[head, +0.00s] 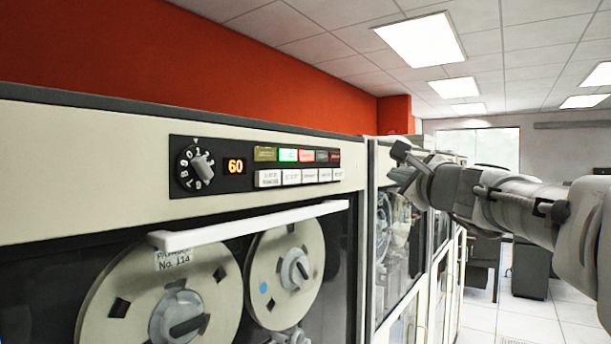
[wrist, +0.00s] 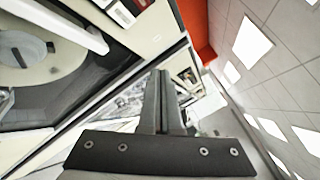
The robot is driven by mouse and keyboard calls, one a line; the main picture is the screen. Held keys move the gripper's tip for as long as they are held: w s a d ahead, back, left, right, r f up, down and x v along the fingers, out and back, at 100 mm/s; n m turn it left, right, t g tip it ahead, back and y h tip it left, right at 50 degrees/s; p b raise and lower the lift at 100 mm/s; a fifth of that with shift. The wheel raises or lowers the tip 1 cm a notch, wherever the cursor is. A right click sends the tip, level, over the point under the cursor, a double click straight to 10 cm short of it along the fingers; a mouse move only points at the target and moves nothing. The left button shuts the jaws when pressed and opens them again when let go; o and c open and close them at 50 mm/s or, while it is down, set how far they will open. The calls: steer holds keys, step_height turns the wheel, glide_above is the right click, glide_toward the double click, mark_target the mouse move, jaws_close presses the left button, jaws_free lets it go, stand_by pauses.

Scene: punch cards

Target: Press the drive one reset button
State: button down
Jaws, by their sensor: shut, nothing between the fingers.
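The near tape drive (head: 90,165) fills the left of the head view. Its black control panel (head: 222,185) has a numbered dial (head: 203,166), an orange display reading 60 (head: 235,166), a row of coloured lamps and, below it, a row of white push buttons (head: 292,177). The button labels are too small to read surely, so I cannot tell which is reset. My gripper (head: 398,152) is shut and empty, right of the panel and apart from it. In the wrist view the fingers (wrist: 161,78) are together, and the panel's end (wrist: 122,13) shows at the top.
A white handle bar (head: 250,224) juts out below the panel, over two tape reels (head: 262,278). More cabinets (head: 402,225) stand in line behind, near my arm. Open floor (head: 500,315) lies to the right, with dark furniture (head: 531,265) farther back.

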mark_target(342, 172)
steer(key=w+a, duration=0.5)
steer(key=a, duration=0.2)
steer(key=shift+b, duration=0.45)
steer(key=shift+w+a, duration=0.15)
stand_by(1.8)
steer(key=shift+w+a, duration=0.2)
steer(key=shift+a, duration=0.05)
steer(key=shift+w+a, duration=0.3)
steer(key=shift+a, duration=0.2)
stand_by(0.8)
stand_by(0.4)
steer(key=shift+s+d, duration=0.55)
steer(key=shift+d, duration=0.25)
